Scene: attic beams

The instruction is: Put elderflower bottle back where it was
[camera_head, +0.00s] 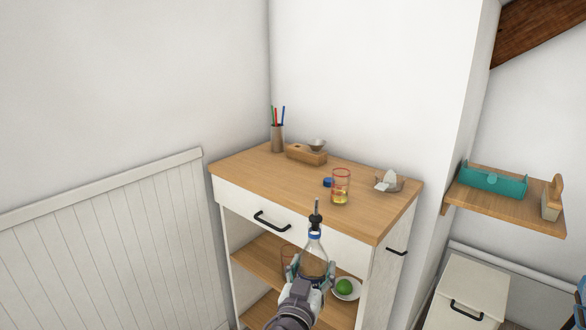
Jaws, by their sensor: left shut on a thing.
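The elderflower bottle (314,245) is clear, with a blue band at the neck and a dark pourer on top. It stands about upright in my left gripper (311,272), which is shut on it. Gripper and bottle are in front of the cabinet (240,196), overlapping its drawer front and open shelf in the view. The gripper hides the lower part of the bottle. A glass (341,189) with red bands and yellow liquid stands on the cabinet top, with a small blue cap (327,182) beside it. My right gripper is not in view.
The cabinet top also holds a pencil cup (277,138), a wooden block (305,154) and a small glass dish (388,182). A plate (355,293) with a green fruit (343,286) is on the shelf below. The top's front left is clear. A wall shelf (500,205) is at right.

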